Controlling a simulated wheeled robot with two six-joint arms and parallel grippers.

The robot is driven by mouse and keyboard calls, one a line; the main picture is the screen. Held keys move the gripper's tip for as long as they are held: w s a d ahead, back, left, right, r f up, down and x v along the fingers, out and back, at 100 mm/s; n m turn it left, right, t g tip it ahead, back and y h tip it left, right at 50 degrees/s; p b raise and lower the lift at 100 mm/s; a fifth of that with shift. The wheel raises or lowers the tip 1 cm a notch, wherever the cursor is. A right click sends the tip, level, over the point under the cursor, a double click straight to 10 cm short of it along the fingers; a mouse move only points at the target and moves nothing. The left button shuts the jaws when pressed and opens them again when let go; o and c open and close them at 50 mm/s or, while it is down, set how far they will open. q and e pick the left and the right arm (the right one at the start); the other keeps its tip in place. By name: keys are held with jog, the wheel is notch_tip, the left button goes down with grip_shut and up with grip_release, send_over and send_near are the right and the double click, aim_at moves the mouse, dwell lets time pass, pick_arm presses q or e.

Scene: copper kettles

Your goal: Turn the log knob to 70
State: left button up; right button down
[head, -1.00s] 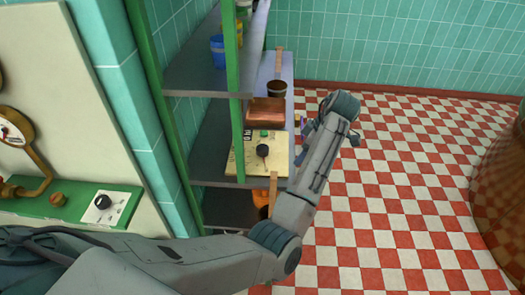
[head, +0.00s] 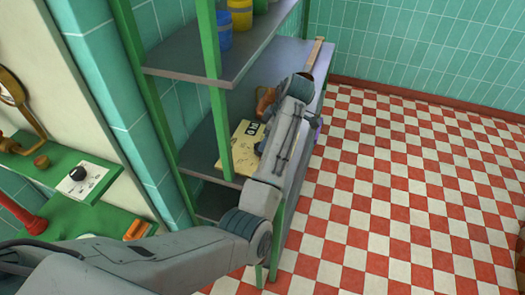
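A cream panel box (head: 243,150) lies on the shelf unit, with a small dark display (head: 255,129) on it. A black knob (head: 262,147) at its right side is partly covered by my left arm. Another black knob (head: 78,173) sits on a white dial plate (head: 88,181) on the green bench at left. The markings on both are too small to read, so I cannot tell which one is the log knob. My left forearm passes over the right edge of the cream box; its gripper fingers are hidden. My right gripper is not in view.
Green posts (head: 221,110) and grey shelves (head: 210,57) stand close to my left arm. Yellow and blue containers (head: 238,14) are on the upper shelf. A brass gauge and pipe (head: 14,95) are at far left.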

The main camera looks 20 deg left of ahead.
pick_arm(q)
jog(key=p+x, duration=0.1)
jog(key=x, duration=0.3)
jog(key=shift+a, duration=0.1)
jog(key=shift+f, duration=0.35)
jog(key=shift+c, duration=0.4)
jog(key=c, duration=0.9)
jog(key=shift+s+r+m+p, duration=0.15)
jog(key=shift+m+p, duration=0.15)
jog(key=shift+p, duration=0.15)
jog(key=m+t+p, duration=0.1)
jog(key=m+p, duration=0.3)
jog(key=m+t+h+p, duration=0.1)
jog(key=m+t+p, duration=0.1)
jog(key=m+p, duration=0.2)
jog(key=shift+s+a+r+p, duration=0.1)
jog(key=shift+s+p, duration=0.05)
jog(key=shift+p, duration=0.55)
jog(key=shift+m+t+h+p, duration=0.4)
jog(key=shift+m+h+p, duration=0.1)
jog(key=shift+m+p, duration=0.8)
jog(key=shift+m, duration=0.3)
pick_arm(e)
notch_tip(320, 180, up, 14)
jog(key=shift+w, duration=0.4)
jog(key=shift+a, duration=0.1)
